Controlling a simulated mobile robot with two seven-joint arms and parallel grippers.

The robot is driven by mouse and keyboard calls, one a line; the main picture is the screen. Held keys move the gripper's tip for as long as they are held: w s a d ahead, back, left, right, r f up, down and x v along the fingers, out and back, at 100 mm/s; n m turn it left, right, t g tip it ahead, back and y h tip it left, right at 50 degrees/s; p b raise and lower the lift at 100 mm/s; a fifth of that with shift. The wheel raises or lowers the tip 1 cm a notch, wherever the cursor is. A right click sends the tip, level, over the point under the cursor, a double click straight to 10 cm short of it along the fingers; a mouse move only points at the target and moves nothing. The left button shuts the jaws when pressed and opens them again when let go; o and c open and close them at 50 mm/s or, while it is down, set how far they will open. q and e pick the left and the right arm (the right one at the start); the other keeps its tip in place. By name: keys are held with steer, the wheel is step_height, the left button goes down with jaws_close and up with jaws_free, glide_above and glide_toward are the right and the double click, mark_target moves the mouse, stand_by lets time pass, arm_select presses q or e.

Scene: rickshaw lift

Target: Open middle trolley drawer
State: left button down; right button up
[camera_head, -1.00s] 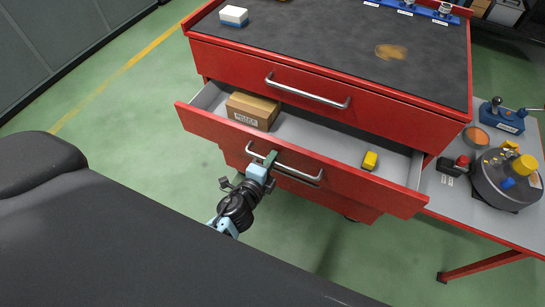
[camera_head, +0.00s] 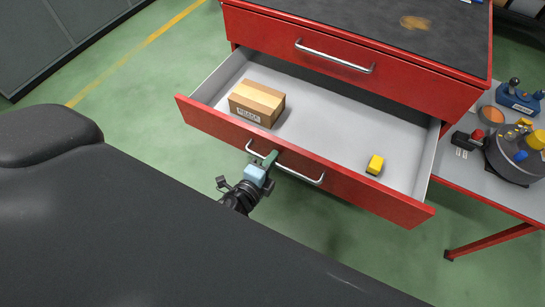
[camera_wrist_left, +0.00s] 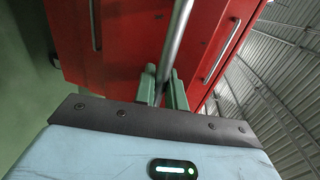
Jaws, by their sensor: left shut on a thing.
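The red trolley's middle drawer (camera_head: 340,187) stands well open in the head view, its grey inside showing. Its silver bar handle (camera_head: 300,173) is on the front face. My left gripper (camera_head: 268,160) is shut on this handle near its left end. In the left wrist view, the green fingers (camera_wrist_left: 163,87) sit on both sides of the silver bar (camera_wrist_left: 177,38). A cardboard box (camera_head: 257,103) lies in the drawer at the left, and a small yellow block (camera_head: 375,165) lies at the right. My right gripper is not in view.
The closed top drawer (camera_head: 400,84) with its handle is above the open one. A grey-topped table (camera_head: 474,172) with a round device (camera_head: 512,158) stands close on the right. Green floor is free at the left.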

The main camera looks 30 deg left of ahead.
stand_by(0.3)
arm_select(q)
steer(key=c, duration=1.8)
jaws_free()
steer(key=v, duration=0.8)
